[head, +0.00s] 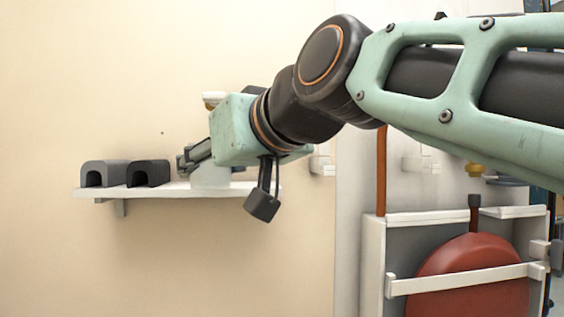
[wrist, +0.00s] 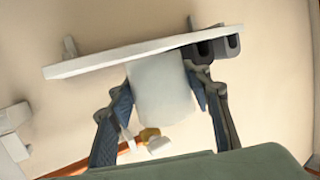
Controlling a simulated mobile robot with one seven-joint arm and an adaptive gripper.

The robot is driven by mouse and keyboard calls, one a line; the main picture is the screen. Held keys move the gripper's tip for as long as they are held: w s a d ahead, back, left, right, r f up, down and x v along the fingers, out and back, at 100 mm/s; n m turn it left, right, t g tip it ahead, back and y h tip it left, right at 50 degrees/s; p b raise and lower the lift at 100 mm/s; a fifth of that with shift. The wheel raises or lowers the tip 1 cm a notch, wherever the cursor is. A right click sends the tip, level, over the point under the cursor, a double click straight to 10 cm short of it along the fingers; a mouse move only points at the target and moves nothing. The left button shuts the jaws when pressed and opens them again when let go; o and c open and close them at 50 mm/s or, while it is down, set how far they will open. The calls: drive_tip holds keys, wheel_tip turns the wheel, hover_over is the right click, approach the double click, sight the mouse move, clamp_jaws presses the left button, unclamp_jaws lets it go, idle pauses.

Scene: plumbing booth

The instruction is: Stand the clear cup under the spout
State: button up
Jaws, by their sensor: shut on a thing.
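The cup (wrist: 163,88), pale and whitish, is between the two blue-padded fingers of my gripper (wrist: 160,96) in the wrist view. The gripper is shut on its sides. In the head view the cup (head: 211,178) is a pale shape below my gripper (head: 190,156), at the right part of the shelf. I cannot tell whether its base touches the shelf. A spout with brass and white parts (head: 212,100) shows above the gripper, partly hidden by my wrist. It also shows in the wrist view (wrist: 150,136), near the cup's end.
A white wall shelf (head: 150,192) carries a grey arched block (head: 104,173) and a darker one (head: 149,172) left of my gripper. A red round tank (head: 470,275) stands in a white frame at the right. The wall left of the shelf is clear.

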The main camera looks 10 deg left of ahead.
drive_tip(key=shift+s+a+r, duration=0.1)
drive_tip(key=shift+a+r, duration=0.05)
drive_tip(key=shift+r, duration=0.15)
drive_tip(key=shift+w+a, duration=0.15)
drive_tip(key=shift+w, duration=0.2)
drive_tip(key=shift+w+a+f+p, duration=0.1)
drive_tip(key=shift+w+a+p, duration=0.45)
drive_tip(key=shift+w, duration=1.4)
drive_tip(key=shift+w+a+r+p, duration=0.1)
drive_tip(key=shift+w+a+p, duration=0.4)
drive_tip(key=shift+w, duration=1.5)
drive_tip(key=shift+w+a+f+p, duration=0.1)
drive_tip(key=shift+w+a+p, duration=0.45)
drive_tip(key=shift+w, duration=1.4)
drive_tip(key=shift+d, duration=0.25)
drive_tip(key=shift+f, duration=0.3)
drive_tip(key=shift+f+b, duration=0.3)
drive_tip(key=shift+b, duration=0.35)
drive_tip(key=o, duration=1.4)
